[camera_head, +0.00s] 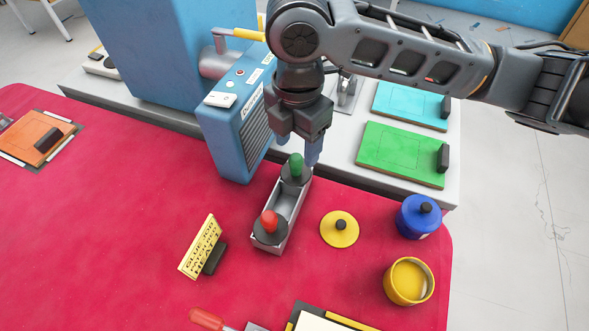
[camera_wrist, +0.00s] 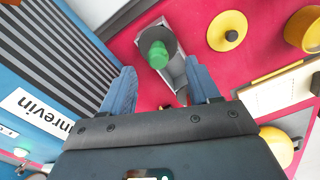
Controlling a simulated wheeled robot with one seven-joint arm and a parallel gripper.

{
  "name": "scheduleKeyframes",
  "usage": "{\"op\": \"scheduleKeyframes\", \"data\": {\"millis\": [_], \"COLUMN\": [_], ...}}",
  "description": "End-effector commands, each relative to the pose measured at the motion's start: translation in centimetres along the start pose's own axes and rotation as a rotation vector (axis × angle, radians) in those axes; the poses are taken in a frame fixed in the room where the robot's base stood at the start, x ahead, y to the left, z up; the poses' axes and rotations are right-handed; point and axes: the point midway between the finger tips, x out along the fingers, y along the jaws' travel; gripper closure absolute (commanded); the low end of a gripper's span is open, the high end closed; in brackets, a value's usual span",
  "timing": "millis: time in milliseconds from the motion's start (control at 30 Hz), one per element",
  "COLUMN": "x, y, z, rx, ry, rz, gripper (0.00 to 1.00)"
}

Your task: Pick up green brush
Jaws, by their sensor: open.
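The green brush (camera_head: 296,166) stands upright at the far end of a grey metal tray (camera_head: 286,204), with its green handle up and a dark round base. In the wrist view the green brush (camera_wrist: 158,54) shows ahead of and between my fingertips. My gripper (camera_head: 299,150) is open, pointing down just above and around the height of the green handle. In the wrist view my gripper (camera_wrist: 160,82) has its two blue fingers apart with nothing held between them. Whether the fingers straddle the handle is hard to tell. A red-handled brush (camera_head: 269,222) stands at the tray's near end.
A blue machine (camera_head: 238,125) stands close left of my gripper. A yellow lid (camera_head: 339,229), a blue pot (camera_head: 418,216) and a yellow pot (camera_head: 409,281) sit to the right. A yellow sign (camera_head: 201,247) stands left.

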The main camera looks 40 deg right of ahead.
Motion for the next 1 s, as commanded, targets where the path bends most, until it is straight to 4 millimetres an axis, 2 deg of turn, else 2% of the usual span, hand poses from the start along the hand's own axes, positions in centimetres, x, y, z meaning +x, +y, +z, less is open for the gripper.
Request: {"op": "scheduleKeyframes", "data": {"millis": [167, 400, 667, 1000], "x": [1.5, 4.8, 5.3, 5.2], "y": [0.1, 0.3, 0.3, 0.3], "z": [0.0, 0.0, 0.0, 0.0], "rx": [0.001, 0.002, 0.001, 0.000], "ry": [0.002, 0.001, 0.001, 0.001], "rz": [0.000, 0.000, 0.002, 0.002], "gripper": [0.39, 0.39, 0.39, 0.71]}}
